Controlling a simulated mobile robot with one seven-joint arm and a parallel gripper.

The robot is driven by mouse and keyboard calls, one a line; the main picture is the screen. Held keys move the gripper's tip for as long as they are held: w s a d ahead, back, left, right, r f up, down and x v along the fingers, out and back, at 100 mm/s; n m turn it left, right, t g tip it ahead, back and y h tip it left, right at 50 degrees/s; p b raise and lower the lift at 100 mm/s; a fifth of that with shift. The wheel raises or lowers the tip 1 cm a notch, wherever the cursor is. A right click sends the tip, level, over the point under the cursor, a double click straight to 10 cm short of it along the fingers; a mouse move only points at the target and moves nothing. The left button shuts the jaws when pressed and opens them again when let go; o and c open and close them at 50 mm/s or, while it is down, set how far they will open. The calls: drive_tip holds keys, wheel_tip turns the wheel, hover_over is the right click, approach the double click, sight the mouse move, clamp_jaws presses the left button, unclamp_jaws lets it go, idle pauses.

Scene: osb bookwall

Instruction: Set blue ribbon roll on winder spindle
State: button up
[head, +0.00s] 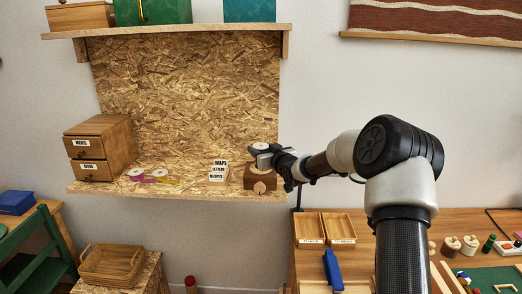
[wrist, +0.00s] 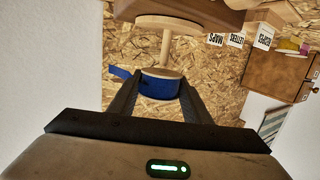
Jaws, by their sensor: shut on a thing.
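The blue ribbon roll (wrist: 158,86) is between the fingers of my gripper (wrist: 157,98), which is shut on it. Its pale round flange faces the winder, and a loose blue tail sticks out at the left in the wrist view. The winder is a brown wooden block (wrist: 185,12) with a pale disc and a thin spindle (wrist: 166,46). The spindle lines up with the roll and meets its flange in the picture; how far it enters is hidden. In the head view my gripper (head: 266,153) is above the winder (head: 260,179) at the shelf's right end.
On the OSB shelf (head: 200,184) stand label blocks (head: 218,171), pink (head: 136,174) and yellow (head: 166,179) ribbon rolls and a drawer box (head: 100,148). A higher shelf (head: 190,29) overhangs. Trays (head: 325,229) sit on the table below right.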

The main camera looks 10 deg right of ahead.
drive_tip(key=shift+f+b, duration=0.8)
drive_tip(key=shift+f, duration=0.05)
idle(0.3)
drive_tip(key=shift+f+b, duration=0.3)
drive_tip(key=shift+f+b, duration=1.1)
drive_tip(key=shift+b, duration=0.05)
idle(0.4)
drive_tip(key=o, duration=1.1)
drive_tip(key=shift+r+p, duration=2.25)
drive_tip(key=shift+r, duration=2.25)
